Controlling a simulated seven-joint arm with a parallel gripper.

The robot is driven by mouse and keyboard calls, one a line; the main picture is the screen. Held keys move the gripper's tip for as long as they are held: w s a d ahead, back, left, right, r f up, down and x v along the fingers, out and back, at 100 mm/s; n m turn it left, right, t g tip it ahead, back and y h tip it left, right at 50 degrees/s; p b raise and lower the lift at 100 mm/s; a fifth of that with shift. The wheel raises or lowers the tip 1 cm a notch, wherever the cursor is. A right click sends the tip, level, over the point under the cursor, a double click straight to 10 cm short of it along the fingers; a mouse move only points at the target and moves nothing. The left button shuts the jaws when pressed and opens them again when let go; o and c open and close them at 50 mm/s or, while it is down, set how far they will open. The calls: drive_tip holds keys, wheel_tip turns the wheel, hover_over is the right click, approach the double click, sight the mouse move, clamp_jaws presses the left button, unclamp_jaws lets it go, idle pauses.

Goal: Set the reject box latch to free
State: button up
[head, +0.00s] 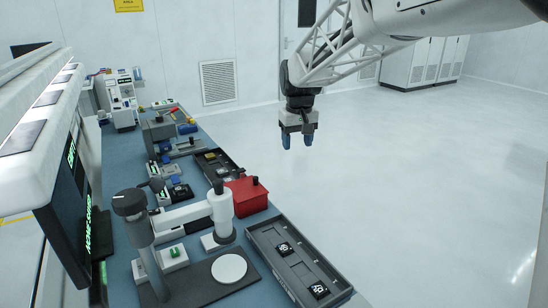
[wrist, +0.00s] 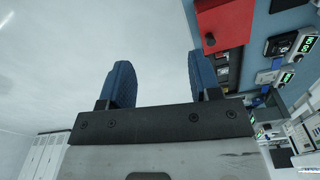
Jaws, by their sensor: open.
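The red reject box (head: 247,196) stands on the blue bench near its right edge, with a small dark knob on top. It also shows in the wrist view (wrist: 228,22) at the upper right, with a dark round knob on its face. The latch setting cannot be read in either view. My gripper (head: 298,141) hangs over open floor to the right of the bench, above and beyond the red box. Its two blue fingers show apart and empty in the wrist view (wrist: 158,82).
A grey tray (head: 262,243) with black-and-white parts lies at the bench's near right edge. A white arm-like device (head: 185,212) stands left of the box. Several small instruments and another dark tray (head: 232,171) lie farther along the bench. The floor at right is clear.

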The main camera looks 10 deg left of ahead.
drive_tip(key=w+a+f+n, duration=0.1)
drive_tip(key=w+a+f, duration=0.3)
drive_tip(key=a, duration=0.6)
drive_tip(key=n, duration=0.2)
hover_over(241, 170)
drive_tip(key=shift+g, duration=0.4)
wheel_tip(241, 170, down, 4)
drive_tip(key=shift+w, duration=0.1)
drive_tip(key=shift+f, duration=3.95)
drive_tip(key=shift+c, duration=0.4)
drive_tip(key=c, duration=0.8)
drive_tip(key=shift+c, duration=0.2)
